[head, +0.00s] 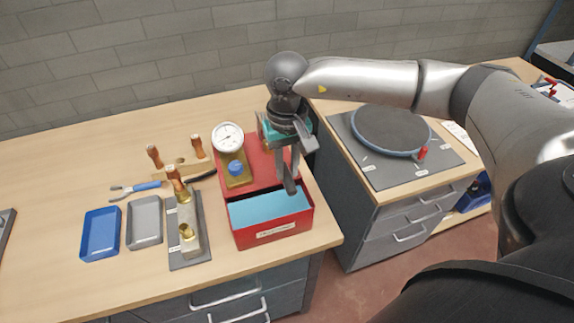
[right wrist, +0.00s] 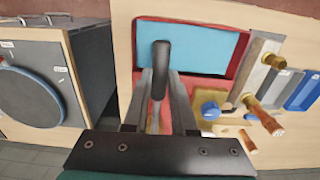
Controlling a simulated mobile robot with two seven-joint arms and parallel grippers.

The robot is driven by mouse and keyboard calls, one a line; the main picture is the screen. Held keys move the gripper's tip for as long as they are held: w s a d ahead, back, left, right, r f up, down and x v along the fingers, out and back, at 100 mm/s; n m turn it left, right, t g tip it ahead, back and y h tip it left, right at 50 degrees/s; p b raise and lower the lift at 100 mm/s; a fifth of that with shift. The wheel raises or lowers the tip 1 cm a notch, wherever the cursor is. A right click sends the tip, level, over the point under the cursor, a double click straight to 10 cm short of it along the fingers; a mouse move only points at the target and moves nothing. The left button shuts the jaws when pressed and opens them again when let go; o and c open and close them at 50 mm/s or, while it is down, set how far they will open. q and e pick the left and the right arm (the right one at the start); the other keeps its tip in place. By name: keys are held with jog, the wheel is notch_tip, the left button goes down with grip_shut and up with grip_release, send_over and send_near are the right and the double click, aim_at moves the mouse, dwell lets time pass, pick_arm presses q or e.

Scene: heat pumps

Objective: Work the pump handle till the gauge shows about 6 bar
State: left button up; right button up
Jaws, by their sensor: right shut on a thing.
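The red test pump (head: 250,163) stands on the wooden bench, with an open trough of light blue water (head: 270,206) at its front. Its round white gauge (head: 228,137) faces me at the top left of the pump; the needle is too small to read. My right gripper (head: 288,178) points down over the right side of the pump. It is shut on the dark pump handle (right wrist: 160,62), which stands out between the fingers in the right wrist view (right wrist: 160,100). The handle's lower part is hidden by the fingers. My left gripper is not in view.
Left of the pump are a grey plate with a brass-fitted block (head: 188,225), a grey tray (head: 144,221), a blue tray (head: 101,233), pliers (head: 135,189) and copper-ended fittings. A round dark disc (head: 390,130) lies on the right-hand cabinet, beyond a gap.

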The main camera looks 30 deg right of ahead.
jog(key=shift+s+f, duration=0.1)
jog(key=shift+f, duration=0.1)
notch_tip(320, 180, up, 12)
jog(key=p, duration=0.7)
jog(key=shift+f, duration=0.1)
dwell(1.0)
jog(key=shift+f+t+h+b, duration=0.4)
jog(key=shift+f+t+b, duration=1.7)
jog(key=shift+b, duration=1.2)
jog(key=shift+f, duration=0.15)
